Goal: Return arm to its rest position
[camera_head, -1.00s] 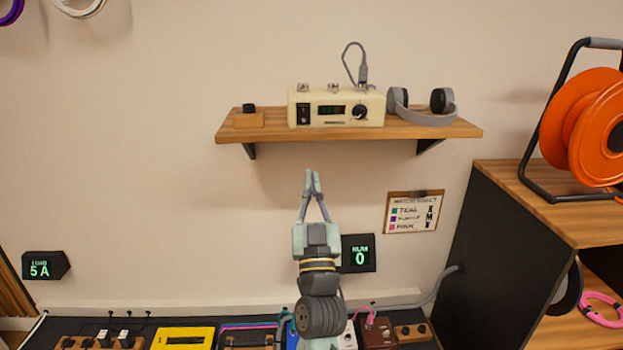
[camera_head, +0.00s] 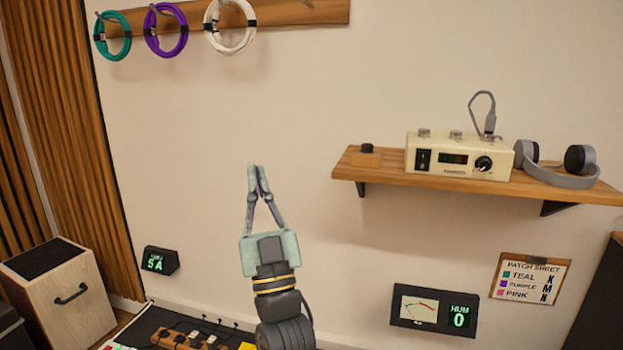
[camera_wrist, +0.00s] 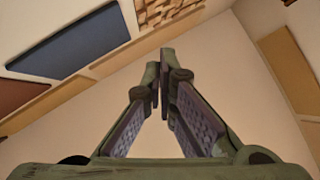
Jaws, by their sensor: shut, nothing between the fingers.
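My gripper (camera_head: 258,180) points upward in front of the bare wall, left of the wooden shelf, in the head view. Its two fingers meet at the tips, with nothing between them. In the wrist view my gripper (camera_wrist: 160,75) also shows shut and empty. Behind it there are wall panels and a pale surface. My gripper appears apart from everything around it.
The shelf (camera_head: 400,178) holds a cream amplifier (camera_head: 460,156) and grey headphones (camera_head: 560,165). Coiled cables hang from a wooden rail (camera_head: 290,12). A meter box (camera_head: 433,310) and a patch sheet (camera_head: 530,279) are below the shelf. A wooden cabinet (camera_head: 70,300) stands at left.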

